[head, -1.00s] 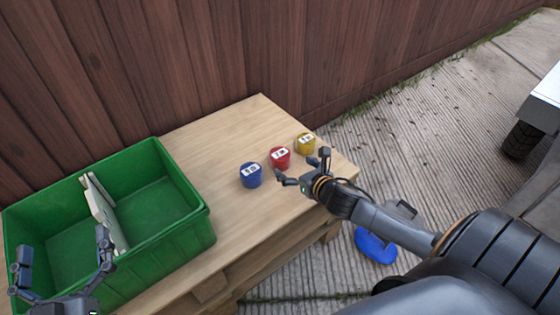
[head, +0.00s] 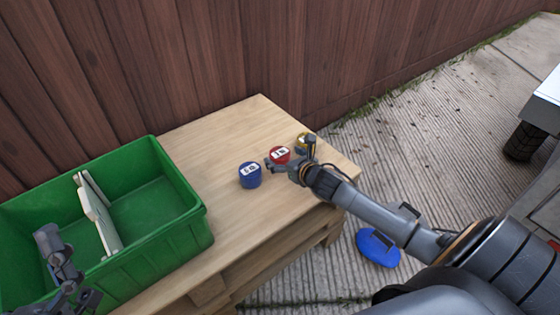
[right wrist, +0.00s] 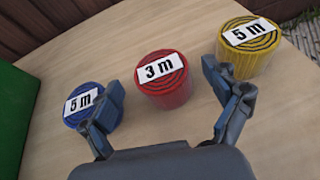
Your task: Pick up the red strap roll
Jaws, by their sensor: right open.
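The red strap roll (head: 280,155) stands upright on the wooden table, between the blue roll (head: 250,176) and the yellow roll (head: 303,141). In the right wrist view the red roll (right wrist: 163,82) carries a "3 m" label and sits ahead, between my open fingers. My right gripper (head: 290,161) is open and close in front of the red roll, hiding part of it and of the yellow one. In the right wrist view its fingertips (right wrist: 163,84) spread to either side, the left one over the blue roll's edge. My left gripper (head: 62,265) is at the lower left, its jaws unclear.
A green crate (head: 180,235) with pale flat boards (head: 95,215) inside stands on the left of the table (head: 235,120). A brown plank fence (head: 200,60) runs behind. A blue object (head: 377,247) lies on the ground. The table's back area is clear.

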